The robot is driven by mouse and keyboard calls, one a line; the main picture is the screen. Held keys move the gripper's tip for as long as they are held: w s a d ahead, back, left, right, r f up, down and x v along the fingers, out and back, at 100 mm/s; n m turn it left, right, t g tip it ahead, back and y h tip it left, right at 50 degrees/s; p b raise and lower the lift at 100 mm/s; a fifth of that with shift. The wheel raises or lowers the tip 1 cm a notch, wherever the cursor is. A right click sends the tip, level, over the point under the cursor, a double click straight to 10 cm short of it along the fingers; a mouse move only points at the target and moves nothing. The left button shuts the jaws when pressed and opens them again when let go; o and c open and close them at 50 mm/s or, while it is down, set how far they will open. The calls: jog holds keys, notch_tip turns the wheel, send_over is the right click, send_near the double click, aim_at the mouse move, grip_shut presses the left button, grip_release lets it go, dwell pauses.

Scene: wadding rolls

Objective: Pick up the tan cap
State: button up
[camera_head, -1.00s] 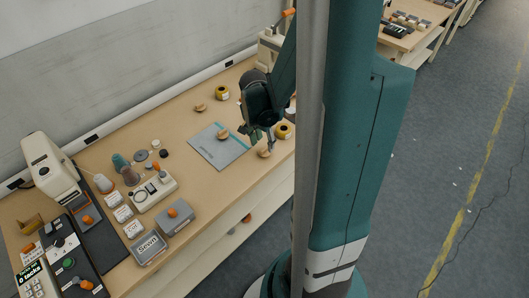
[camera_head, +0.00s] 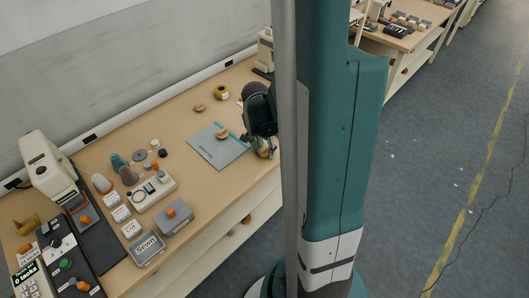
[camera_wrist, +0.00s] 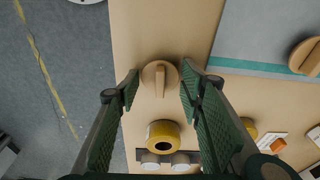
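A round tan cap (camera_wrist: 159,77) with a raised ridge lies on the wooden table near its front edge, in the wrist view. My gripper (camera_wrist: 159,88) is open and empty, with one green-padded finger on each side of this cap and a gap on both sides. In the head view my gripper (camera_head: 266,147) is low over the front of the table and largely hides that cap. A second tan cap lies on the grey mat, in the head view (camera_head: 222,134) and at the right of the wrist view (camera_wrist: 306,57). A third tan cap (camera_head: 199,107) lies farther back.
A yellow roll (camera_wrist: 163,133) stands close to the cap, beside small grey cylinders. The grey mat (camera_wrist: 245,40) has a teal stripe. Another yellow roll (camera_head: 221,93) stands farther back. The table's front edge drops to the floor. Boxes and devices crowd the table's left end.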

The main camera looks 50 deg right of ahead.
aim_at(264, 148)
dwell(0.4)
jog(key=c, duration=0.4)
jog(key=shift+r, duration=0.1)
jog(key=shift+r+p, duration=1.15)
jog(key=shift+r, duration=3.75)
